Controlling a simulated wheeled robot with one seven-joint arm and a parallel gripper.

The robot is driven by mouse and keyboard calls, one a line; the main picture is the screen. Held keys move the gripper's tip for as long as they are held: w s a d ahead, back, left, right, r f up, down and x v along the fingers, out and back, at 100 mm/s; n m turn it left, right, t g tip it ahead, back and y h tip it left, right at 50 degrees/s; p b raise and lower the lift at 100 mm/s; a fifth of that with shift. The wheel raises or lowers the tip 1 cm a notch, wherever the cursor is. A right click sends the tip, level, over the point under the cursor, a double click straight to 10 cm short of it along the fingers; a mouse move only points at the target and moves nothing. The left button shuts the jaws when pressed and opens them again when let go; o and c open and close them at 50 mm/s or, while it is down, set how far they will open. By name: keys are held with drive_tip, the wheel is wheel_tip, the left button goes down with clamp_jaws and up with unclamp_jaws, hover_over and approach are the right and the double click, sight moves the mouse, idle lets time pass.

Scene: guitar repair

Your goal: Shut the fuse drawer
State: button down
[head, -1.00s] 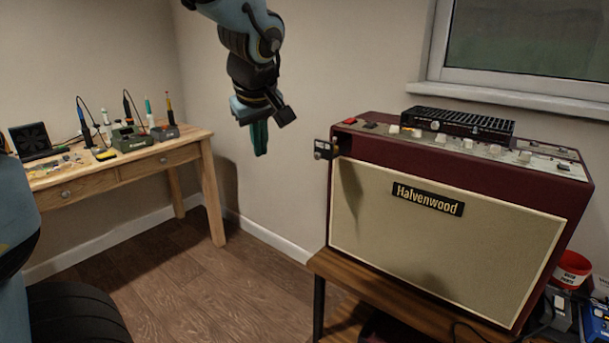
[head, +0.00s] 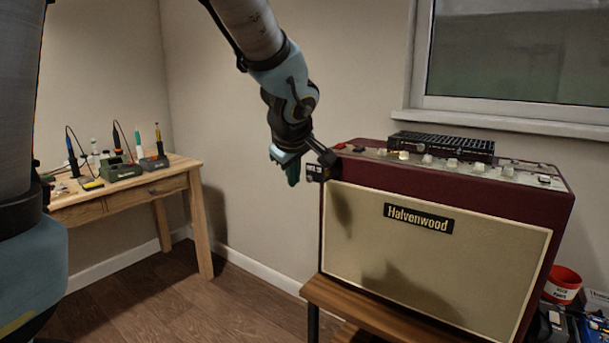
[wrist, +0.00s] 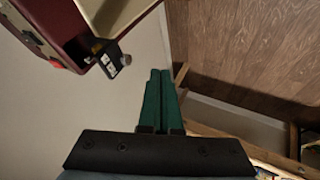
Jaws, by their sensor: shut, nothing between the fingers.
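The fuse drawer (head: 317,173) is a small black piece with pale markings. It sticks out at the upper left front corner of the dark red Halvenwood amplifier (head: 450,193). In the wrist view the drawer (wrist: 111,62) stands out from the amplifier's red side (wrist: 62,22), left of my fingers. My gripper (head: 292,178) hangs just left of the drawer in the head view, its green fingers pointing down. In the wrist view my gripper (wrist: 160,73) has its two fingers together with nothing between them. A gap shows there between fingers and drawer. My wrist partly overlaps the drawer in the head view.
The amplifier stands on a wooden table (head: 345,308), with a black finned unit (head: 442,146) on top. A red tub (head: 562,285) is at right. A wooden workbench (head: 160,186) with soldering tools stands at left. Floor between is clear.

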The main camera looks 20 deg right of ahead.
sight(327, 176)
drive_tip(key=shift+w+d+f+p, duration=0.35)
drive_tip(key=shift+w+d, duration=0.2)
drive_tip(key=shift+d, duration=0.15)
drive_tip(key=shift+w+d+f+p, duration=0.25)
drive_tip(key=shift+w+d+p, duration=0.15)
drive_tip(key=shift+w+d, duration=0.3)
drive_tip(key=shift+w+d+f+p, duration=0.35)
drive_tip(key=shift+w+d, duration=0.1)
drive_tip(key=shift+d, duration=0.3)
drive_tip(key=w+d, duration=0.1)
drive_tip(key=d, duration=0.1)
drive_tip(key=w+d+p, duration=0.1)
drive_tip(key=w+d, duration=0.1)
drive_tip(key=d, duration=0.1)
drive_tip(key=w+d, duration=0.1)
drive_tip(key=d, duration=0.2)
drive_tip(key=shift+w+r, duration=0.1)
drive_tip(key=shift+w, duration=0.15)
drive_tip(key=shift+d, duration=0.3)
drive_tip(key=shift+r, duration=0.1)
